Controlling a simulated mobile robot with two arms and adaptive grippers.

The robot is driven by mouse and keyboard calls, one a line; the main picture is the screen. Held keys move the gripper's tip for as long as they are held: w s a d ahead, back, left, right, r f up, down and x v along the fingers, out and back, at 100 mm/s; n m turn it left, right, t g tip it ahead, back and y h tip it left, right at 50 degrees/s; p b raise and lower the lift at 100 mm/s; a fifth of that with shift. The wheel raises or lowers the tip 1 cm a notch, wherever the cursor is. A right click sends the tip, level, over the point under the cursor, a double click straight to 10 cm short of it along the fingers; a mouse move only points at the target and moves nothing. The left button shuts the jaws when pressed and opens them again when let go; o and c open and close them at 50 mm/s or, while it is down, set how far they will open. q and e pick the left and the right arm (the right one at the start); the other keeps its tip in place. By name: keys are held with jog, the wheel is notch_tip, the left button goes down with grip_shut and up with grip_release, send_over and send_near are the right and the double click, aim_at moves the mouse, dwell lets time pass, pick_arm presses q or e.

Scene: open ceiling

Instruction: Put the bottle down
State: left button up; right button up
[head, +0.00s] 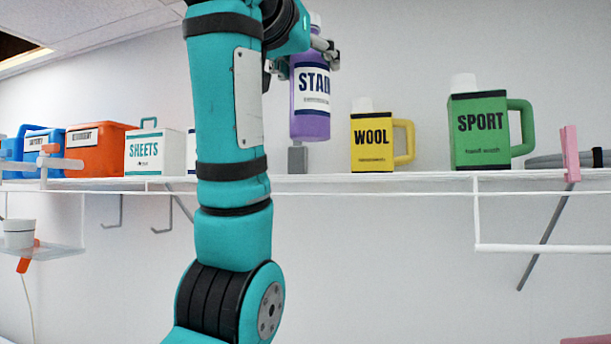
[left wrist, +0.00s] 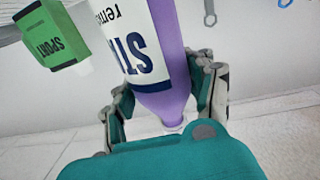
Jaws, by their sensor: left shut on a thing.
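A purple bottle (head: 310,125) with a white label and a white cap is held upright above the wire shelf (head: 330,182) in the head view. My left gripper (head: 322,50) is shut on it near its neck, partly hidden behind my arm. In the left wrist view the bottle (left wrist: 170,60) shows upside down between the two fingers of my left gripper (left wrist: 165,95). The bottle's base looks a little above the shelf level in the head view; its depth over the shelf is hard to tell. My right gripper is not in view.
A yellow WOOL jug (head: 372,145) and a green SPORT jug (head: 480,130) stand on the shelf to the right. A white SHEETS box (head: 154,155), an orange box (head: 95,150) and blue boxes stand left. A small grey block (head: 297,158) is below the bottle. A pink clip (head: 570,153) is far right.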

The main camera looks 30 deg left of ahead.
pick_arm(q)
jog(key=shift+w+a+r+p, duration=0.25)
jog(key=shift+w+a+p, duration=0.45)
jog(key=shift+w+a, duration=0.2)
jog(key=w+a+f+p, duration=0.5)
jog(key=w+a+p, duration=0.2)
jog(key=w+a, duration=0.1)
jog(key=shift+w+a, duration=0.35)
jog(key=shift+w, duration=0.15)
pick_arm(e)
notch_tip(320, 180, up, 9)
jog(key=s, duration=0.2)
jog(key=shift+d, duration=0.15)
